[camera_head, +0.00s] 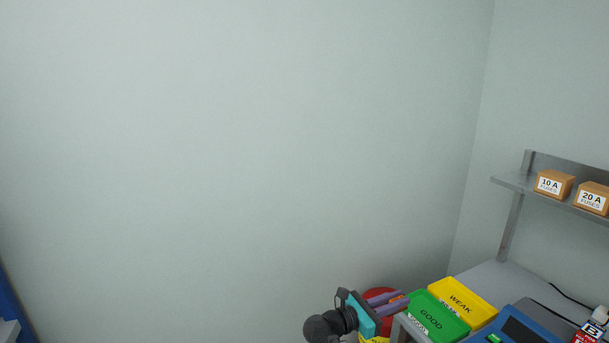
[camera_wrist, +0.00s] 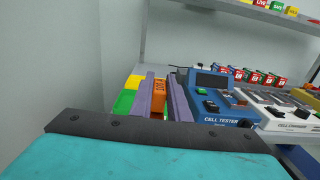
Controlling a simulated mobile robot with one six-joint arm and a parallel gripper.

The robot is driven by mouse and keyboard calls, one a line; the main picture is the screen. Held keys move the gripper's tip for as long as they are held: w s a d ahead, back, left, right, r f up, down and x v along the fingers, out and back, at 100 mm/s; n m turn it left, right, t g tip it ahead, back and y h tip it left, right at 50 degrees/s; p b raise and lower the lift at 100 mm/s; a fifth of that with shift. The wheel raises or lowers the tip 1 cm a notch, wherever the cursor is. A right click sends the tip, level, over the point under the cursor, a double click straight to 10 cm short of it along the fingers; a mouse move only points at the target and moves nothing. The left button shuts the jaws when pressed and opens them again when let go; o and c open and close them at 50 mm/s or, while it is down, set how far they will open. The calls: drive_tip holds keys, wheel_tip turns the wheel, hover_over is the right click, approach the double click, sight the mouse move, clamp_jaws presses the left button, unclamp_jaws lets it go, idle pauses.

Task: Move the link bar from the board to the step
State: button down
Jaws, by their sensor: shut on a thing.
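My gripper (camera_head: 396,299) is at the bottom of the head view, its purple fingers pointing right, just left of the green GOOD tray. In the wrist view my gripper (camera_wrist: 160,80) is shut on an orange piece, which I take for the link bar (camera_wrist: 159,96). The piece sits between the two purple fingers and shows ridges or holes on its face. In the head view only a small orange bit of it shows between the fingers. I cannot pick out the board or the step in either view.
A green GOOD tray (camera_head: 432,315) and a yellow WEAK tray (camera_head: 470,299) lie on the grey bench. A red round container (camera_head: 379,293) is behind my gripper. A blue cell tester (camera_wrist: 213,103) stands right of the fingers. A shelf (camera_head: 515,181) holds fuse boxes.

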drive_tip(key=s+a+n+t+y, duration=0.1)
drive_tip(key=a+n+t+y, duration=0.1)
drive_tip(key=a, duration=0.6)
drive_tip(key=shift+s+a+f+n+t, duration=0.15)
drive_tip(key=shift+a+n+t, duration=0.2)
drive_tip(key=shift+t, duration=0.45)
drive_tip(key=shift+s, duration=0.1)
